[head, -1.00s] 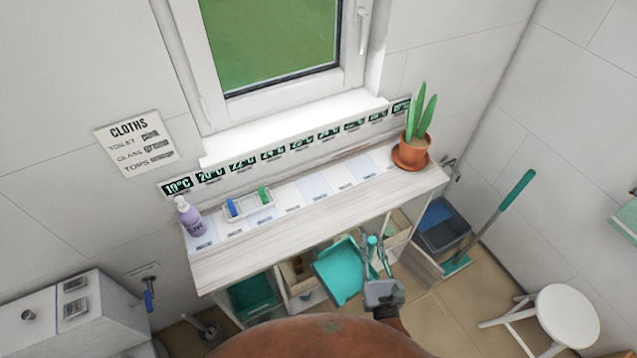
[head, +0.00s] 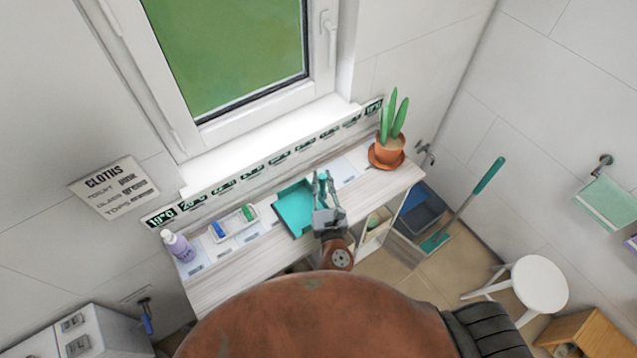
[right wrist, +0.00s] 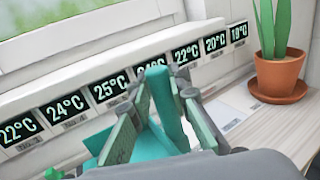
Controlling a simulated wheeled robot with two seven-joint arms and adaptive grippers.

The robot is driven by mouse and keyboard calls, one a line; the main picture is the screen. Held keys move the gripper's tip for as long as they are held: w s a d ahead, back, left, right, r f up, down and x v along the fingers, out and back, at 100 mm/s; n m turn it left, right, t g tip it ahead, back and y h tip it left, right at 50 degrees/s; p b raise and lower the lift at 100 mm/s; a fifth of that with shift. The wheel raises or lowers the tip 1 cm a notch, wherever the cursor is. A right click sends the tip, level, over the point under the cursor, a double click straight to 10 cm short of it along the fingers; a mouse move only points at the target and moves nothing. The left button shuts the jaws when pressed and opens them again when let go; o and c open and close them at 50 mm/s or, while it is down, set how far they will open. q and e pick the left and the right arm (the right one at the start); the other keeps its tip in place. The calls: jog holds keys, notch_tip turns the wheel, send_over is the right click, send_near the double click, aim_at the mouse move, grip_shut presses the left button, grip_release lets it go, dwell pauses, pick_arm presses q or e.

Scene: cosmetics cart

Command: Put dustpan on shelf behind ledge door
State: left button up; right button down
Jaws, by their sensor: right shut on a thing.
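The teal dustpan (head: 294,208) is held above the top of the ledge, its pan to the left of the gripper. My right gripper (head: 324,180) is shut on the dustpan's handle; in the right wrist view the handle (right wrist: 163,105) shows between the two fingers. The ledge (head: 395,190) is a pale wooden top below the window. Open compartments (head: 375,228) show under its right part, and an open door panel (head: 401,250) stands beside them. The rest of the shelf space is hidden by my arm. My left gripper is not in view.
A potted cactus (head: 387,150) stands at the ledge's right end. A purple bottle (head: 177,245) and a small tray (head: 233,222) are at its left. A row of temperature signs (right wrist: 110,88) runs along the wall. A bucket (head: 420,212), a teal brush (head: 437,241) and a white stool (head: 538,284) are at right.

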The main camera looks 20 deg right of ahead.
jog(key=w+f+b, duration=0.4)
jog(key=w+f, duration=0.1)
jog(key=f, duration=0.4)
jog(key=shift+d+f, duration=0.3)
jog(key=shift+d, duration=0.1)
jog(key=c, duration=2.1)
grip_release()
jog(key=shift+w, duration=0.1)
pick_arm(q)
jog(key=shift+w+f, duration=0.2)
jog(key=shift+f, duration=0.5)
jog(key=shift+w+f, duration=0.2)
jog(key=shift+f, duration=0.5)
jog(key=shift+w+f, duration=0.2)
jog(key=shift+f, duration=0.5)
pick_arm(e)
jog(key=o, duration=0.3)
